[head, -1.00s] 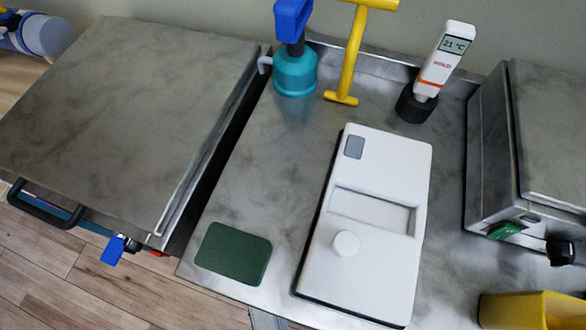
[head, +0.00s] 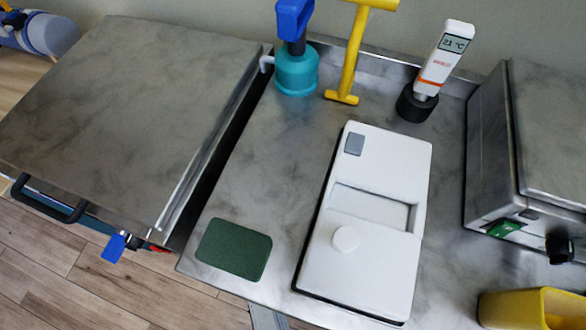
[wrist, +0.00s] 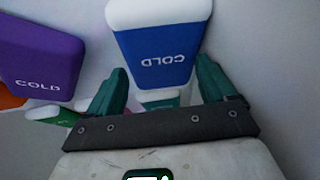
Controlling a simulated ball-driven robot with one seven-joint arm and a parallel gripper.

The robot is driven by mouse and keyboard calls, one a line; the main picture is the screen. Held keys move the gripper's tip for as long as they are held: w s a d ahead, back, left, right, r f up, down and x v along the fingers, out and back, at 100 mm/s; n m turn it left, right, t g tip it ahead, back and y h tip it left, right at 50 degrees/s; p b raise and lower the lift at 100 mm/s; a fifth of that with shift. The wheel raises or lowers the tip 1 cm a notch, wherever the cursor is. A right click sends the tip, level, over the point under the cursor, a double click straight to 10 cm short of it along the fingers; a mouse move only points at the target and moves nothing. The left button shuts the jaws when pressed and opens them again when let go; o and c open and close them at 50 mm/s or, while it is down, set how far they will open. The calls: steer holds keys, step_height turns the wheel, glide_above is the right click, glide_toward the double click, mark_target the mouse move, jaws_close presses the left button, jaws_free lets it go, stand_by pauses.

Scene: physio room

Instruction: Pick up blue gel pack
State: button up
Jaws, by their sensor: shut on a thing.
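The blue gel pack (wrist: 153,58) has a white upper band and the word COLD upside down. In the wrist view it sits between the two green fingertips of my gripper (wrist: 158,88), which is shut on it. Its lower end is toward the palm. My gripper is not visible in the head view, and neither is the blue pack.
In the wrist view a purple pack (wrist: 40,58) is close on the left, with orange and green packs partly hidden below. Pale walls surround them. The head view shows a steel worktop with a green pad (head: 233,249), white device (head: 375,260) and yellow bin (head: 530,310).

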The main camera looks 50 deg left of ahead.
steer(key=d, duration=0.1)
steer(key=d+f, duration=0.2)
steer(key=shift+s+f+h, duration=0.1)
steer(key=shift+s+h, duration=0.15)
steer(key=shift+h, duration=0.15)
steer(key=shift+w+a+r+p, duration=0.1)
steer(key=shift+a+r+p, duration=0.05)
steer(key=shift+r+p, duration=0.4)
steer(key=shift+c, duration=0.6)
steer(key=shift+a+r+p, duration=0.1)
steer(key=shift+r+p, duration=0.25)
steer(key=shift+r, duration=0.3)
jaws_close()
steer(key=r, duration=0.1)
steer(key=r+p, duration=0.1)
steer(key=r, duration=0.1)
steer(key=r+p, duration=0.1)
steer(key=shift+w+d+r, duration=0.25)
steer(key=shift+d+r, duration=0.05)
steer(key=shift+r, duration=0.05)
steer(key=w+d, duration=0.5)
steer(key=d, duration=0.3)
steer(key=w+d, duration=0.4)
steer(key=d, duration=0.3)
steer(key=shift+w+d+p, duration=0.3)
steer(key=shift+w+d, duration=0.05)
steer(key=shift+w, duration=0.05)
steer(key=c, duration=0.6)
jaws_free()
